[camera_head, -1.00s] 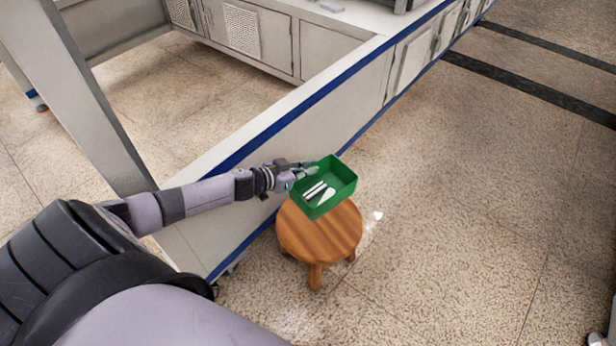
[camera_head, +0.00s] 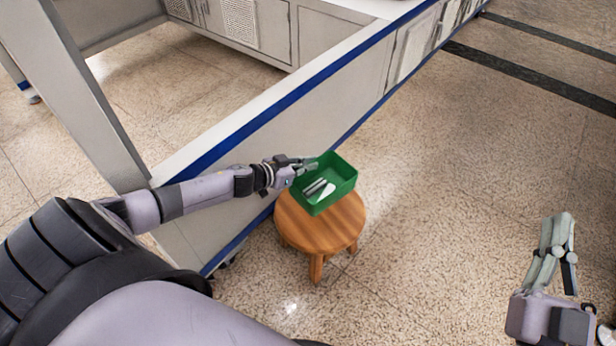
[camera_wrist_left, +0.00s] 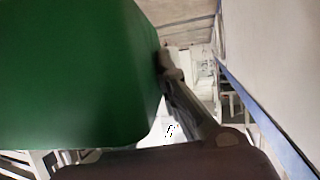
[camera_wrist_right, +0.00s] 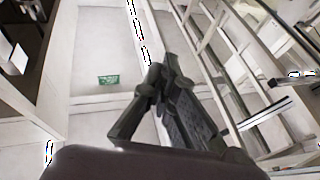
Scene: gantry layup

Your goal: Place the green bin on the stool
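The green bin (camera_head: 343,187) is open-topped and holds several small pale and grey pieces. It shows over the far part of the round wooden stool (camera_head: 325,233); I cannot tell if its base touches the seat. My left gripper (camera_head: 312,164) is at the bin's left rim and appears shut on its wall. In the left wrist view the bin's green side (camera_wrist_left: 75,75) fills the left, with one finger against its edge; the other finger is hidden. My right gripper (camera_head: 560,225) is empty, low at the right, away from the stool. Its fingertips look together in the right wrist view (camera_wrist_right: 163,70).
A long white bench side with a blue stripe (camera_head: 290,97) runs diagonally just behind the stool and bin. A grey slanted post (camera_head: 85,95) stands at the left. The speckled floor right of the stool (camera_head: 450,190) is clear.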

